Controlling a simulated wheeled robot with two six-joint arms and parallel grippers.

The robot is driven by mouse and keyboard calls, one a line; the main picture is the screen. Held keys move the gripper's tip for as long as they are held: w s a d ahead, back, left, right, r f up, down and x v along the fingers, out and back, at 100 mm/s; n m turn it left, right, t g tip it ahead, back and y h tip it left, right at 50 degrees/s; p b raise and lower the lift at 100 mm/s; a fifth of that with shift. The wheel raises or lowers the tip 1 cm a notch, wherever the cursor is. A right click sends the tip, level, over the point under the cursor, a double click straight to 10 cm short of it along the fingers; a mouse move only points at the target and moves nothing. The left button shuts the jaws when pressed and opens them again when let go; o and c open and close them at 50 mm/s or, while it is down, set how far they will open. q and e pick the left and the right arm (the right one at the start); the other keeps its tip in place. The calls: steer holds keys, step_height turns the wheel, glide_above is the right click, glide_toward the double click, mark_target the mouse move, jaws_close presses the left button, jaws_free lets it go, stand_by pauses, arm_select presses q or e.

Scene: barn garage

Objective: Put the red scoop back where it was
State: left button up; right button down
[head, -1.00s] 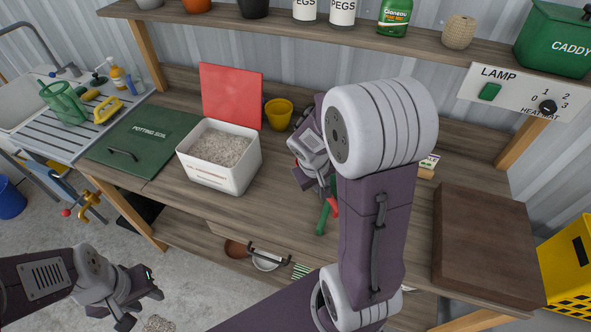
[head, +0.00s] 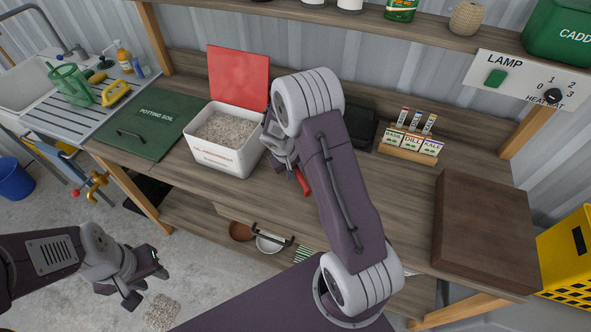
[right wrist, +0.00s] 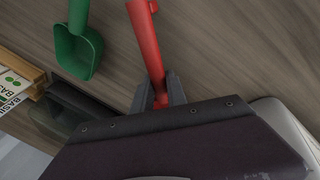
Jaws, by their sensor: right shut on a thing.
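The red scoop (head: 303,182) shows only in part in the head view, below my right gripper (head: 287,162). In the right wrist view the red handle (right wrist: 146,42) runs up from between the fingers of my right gripper (right wrist: 160,92), which is shut on it. The far end of the scoop is cut off or hidden. A white bin (head: 226,154) of grainy material, with its red lid (head: 238,78) standing open, is just left of that gripper. My left gripper (head: 146,280) is open and empty, low at the left over the floor.
A green scoop (right wrist: 82,45) lies on the bench in the right wrist view. Seed packets in a wooden holder (head: 408,155) and a brown board (head: 484,230) are to the right. A green potting-soil lid (head: 148,130) lies left of the bin. The front middle bench is clear.

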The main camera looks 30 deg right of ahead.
steer(key=shift+w+f, duration=0.15)
steer(key=shift+f, duration=0.25)
steer(key=shift+f, duration=0.1)
steer(key=c, duration=1.3)
jaws_free()
